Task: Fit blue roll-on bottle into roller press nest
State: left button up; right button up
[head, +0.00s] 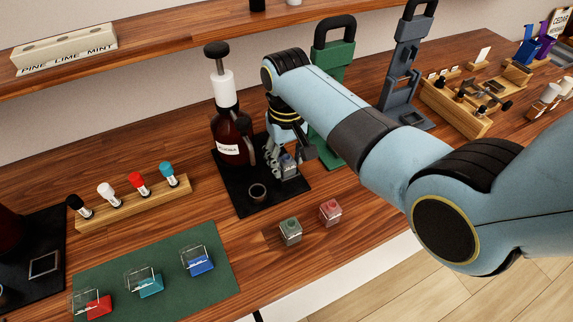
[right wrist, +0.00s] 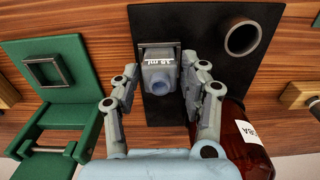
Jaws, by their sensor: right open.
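A small grey-blue bottle (right wrist: 160,76) marked with an ml label, with an open round neck, appears seated in a square holder on the black mat (right wrist: 210,22). It also shows in the head view (head: 289,168), partly hidden by my right gripper (head: 287,156). In the right wrist view my right gripper (right wrist: 160,84) is open, its fingers on either side of the bottle; contact is unclear. A green press (head: 331,85) with an empty square nest (right wrist: 55,72) stands beside the mat. A dark grey press (head: 401,75) stands farther right; which one is the roller press is unclear.
A brown pump bottle (head: 231,140) stands close left of my gripper. A green bottle (head: 290,232) and a red bottle (head: 330,211) stand in front. A capped rack (head: 140,204) and a green mat (head: 225,290) with several clear boxes lie left.

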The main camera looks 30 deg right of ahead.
aim_at(287, 160)
jog(key=c, duration=0.8)
jog(key=shift+r+p, duration=0.55)
jog(key=shift+r, duration=0.7)
jog(key=shift+c, duration=0.2)
jog(key=shift+r, duration=1.3)
pick_arm(q)
jog(key=shift+s+r, duration=0.5)
jog(key=shift+s, duration=0.1)
